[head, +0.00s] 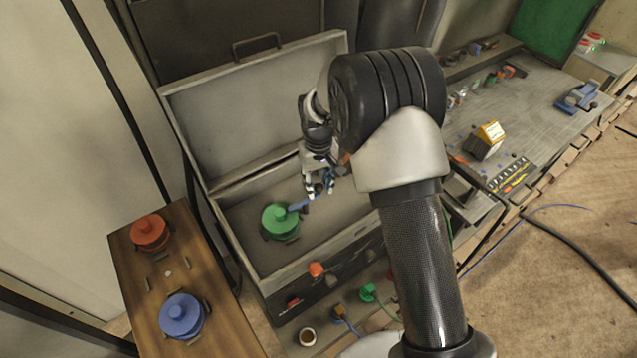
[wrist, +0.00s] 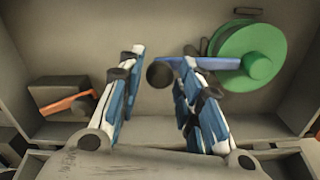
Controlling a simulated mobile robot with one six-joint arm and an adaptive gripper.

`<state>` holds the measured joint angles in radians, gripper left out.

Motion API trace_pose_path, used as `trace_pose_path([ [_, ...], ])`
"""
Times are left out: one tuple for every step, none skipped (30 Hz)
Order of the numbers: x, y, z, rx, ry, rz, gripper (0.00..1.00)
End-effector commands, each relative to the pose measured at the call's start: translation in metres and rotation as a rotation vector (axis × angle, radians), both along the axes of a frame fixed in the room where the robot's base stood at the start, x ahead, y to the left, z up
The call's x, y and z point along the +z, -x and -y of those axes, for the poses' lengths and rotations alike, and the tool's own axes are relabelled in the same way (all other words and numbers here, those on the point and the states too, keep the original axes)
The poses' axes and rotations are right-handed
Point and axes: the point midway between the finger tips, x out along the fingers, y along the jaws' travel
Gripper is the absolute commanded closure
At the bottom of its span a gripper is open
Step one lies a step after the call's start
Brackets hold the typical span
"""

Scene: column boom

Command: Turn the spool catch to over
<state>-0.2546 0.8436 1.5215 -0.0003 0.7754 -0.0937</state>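A green spool (head: 281,221) sits in the open grey case, and it also shows at the right of the wrist view (wrist: 246,52). A blue bar, which looks like the spool catch (head: 298,205), lies over the spool's edge. In the wrist view the blue bar (wrist: 222,64) runs left from the spool to a dark round knob (wrist: 160,75). My gripper (head: 319,188) is inside the case beside the spool. Its fingers (wrist: 158,98) are apart, with the knob seen between them and the right finger overlapping the bar. I cannot tell whether they touch.
The case's lid (head: 255,105) stands open behind. A dark block with an orange lever (wrist: 70,102) is left in the wrist view. A wooden board (head: 150,272) with a red spool (head: 150,232) and blue spool (head: 181,315) is left of the case. A cluttered workbench (head: 545,125) is right.

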Motion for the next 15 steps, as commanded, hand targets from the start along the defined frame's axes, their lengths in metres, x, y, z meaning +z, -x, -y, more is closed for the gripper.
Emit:
trace_pose_path([
  [0.0000, 0.0001, 0.0000, 0.000, 0.000, 0.000, 0.61],
  [0.0000, 0.0001, 0.0000, 0.000, 0.000, 0.000, 0.59],
  [0.0000, 0.0002, 0.0001, -0.001, 0.000, 0.000, 0.56],
  [0.0000, 0.0002, 0.0001, -0.001, 0.000, 0.000, 0.56],
  [-0.0001, 0.0002, 0.0001, -0.001, 0.000, -0.001, 0.56],
  [-0.0001, 0.0003, 0.0001, -0.001, 0.000, -0.001, 0.56],
  [-0.0001, 0.0003, 0.0001, -0.001, 0.000, -0.001, 0.56],
  [-0.0001, 0.0003, 0.0001, -0.001, 0.000, -0.001, 0.56],
  [-0.0001, 0.0004, 0.0001, -0.001, 0.000, -0.001, 0.56],
  [-0.0001, 0.0004, 0.0001, -0.001, 0.000, -0.001, 0.56],
  [-0.0001, 0.0004, 0.0001, -0.001, 0.000, -0.001, 0.56],
  [0.0002, 0.0003, 0.0001, -0.001, 0.000, -0.001, 0.56],
  [0.0011, 0.0002, 0.0001, -0.001, 0.000, 0.000, 0.56],
  [0.0025, 0.0000, 0.0000, -0.001, 0.000, 0.000, 0.56],
  [0.0055, -0.0003, 0.0000, -0.001, 0.000, 0.001, 0.56],
])
